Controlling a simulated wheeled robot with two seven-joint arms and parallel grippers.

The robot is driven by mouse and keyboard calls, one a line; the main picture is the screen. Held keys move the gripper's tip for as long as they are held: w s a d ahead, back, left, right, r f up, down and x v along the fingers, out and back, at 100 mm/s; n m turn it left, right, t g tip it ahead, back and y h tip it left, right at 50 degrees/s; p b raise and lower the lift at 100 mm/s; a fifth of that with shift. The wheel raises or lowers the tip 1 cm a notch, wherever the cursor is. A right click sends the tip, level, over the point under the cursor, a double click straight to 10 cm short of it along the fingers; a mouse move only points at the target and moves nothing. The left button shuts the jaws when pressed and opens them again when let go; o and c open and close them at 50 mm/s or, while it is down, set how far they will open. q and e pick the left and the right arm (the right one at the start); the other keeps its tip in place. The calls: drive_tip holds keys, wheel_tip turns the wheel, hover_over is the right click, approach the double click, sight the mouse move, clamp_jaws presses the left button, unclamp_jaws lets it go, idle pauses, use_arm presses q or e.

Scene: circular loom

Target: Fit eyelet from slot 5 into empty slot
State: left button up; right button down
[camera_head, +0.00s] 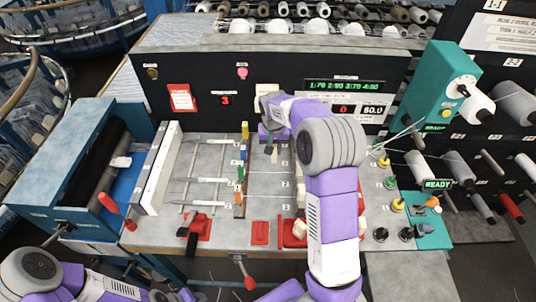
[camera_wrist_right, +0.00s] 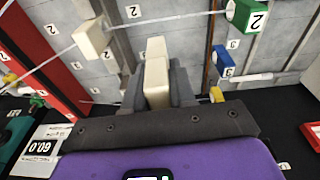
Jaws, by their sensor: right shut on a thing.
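My right gripper (camera_head: 271,143) is over the grey loom board, just right of the column of coloured blocks. In the right wrist view, its grey fingers (camera_wrist_right: 157,88) are shut on a cream block-shaped eyelet (camera_wrist_right: 156,72). Another cream eyelet (camera_wrist_right: 90,38) with a white thread through it stands apart to the left. A green block marked 2 (camera_wrist_right: 245,15), a blue block (camera_wrist_right: 222,61) and a yellow block (camera_wrist_right: 216,95) stand to the right. The held eyelet's lower end is hidden, so I cannot tell if it touches the board. My left gripper is out of view.
Pale threads cross the numbered grey board (camera_head: 205,165). A black panel with displays (camera_head: 345,85) stands behind it. Cream pieces (camera_head: 300,228) and coloured pegs (camera_head: 390,182) stand near my right arm.

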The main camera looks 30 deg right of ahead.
use_arm(q)
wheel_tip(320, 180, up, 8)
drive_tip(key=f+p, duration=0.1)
drive_tip(key=p, duration=0.5)
use_arm(e)
drive_tip(key=w+d+r, duration=0.2)
drive_tip(key=d+r, duration=0.3)
drive_tip(key=d, duration=0.7)
use_arm(q)
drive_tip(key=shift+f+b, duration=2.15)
drive_tip(key=shift+b, duration=0.15)
use_arm(e)
wheel_tip(320, 180, down, 7)
drive_tip(key=shift+s, duration=0.1)
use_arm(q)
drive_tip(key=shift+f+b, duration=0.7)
use_arm(e)
drive_tip(key=shift+f, duration=1)
drive_tip(key=shift+f+b, duration=1.4)
drive_tip(key=shift+f, duration=0.7)
drive_tip(key=c, duration=0.8)
unclamp_jaws()
drive_tip(key=shift+c, duration=0.2)
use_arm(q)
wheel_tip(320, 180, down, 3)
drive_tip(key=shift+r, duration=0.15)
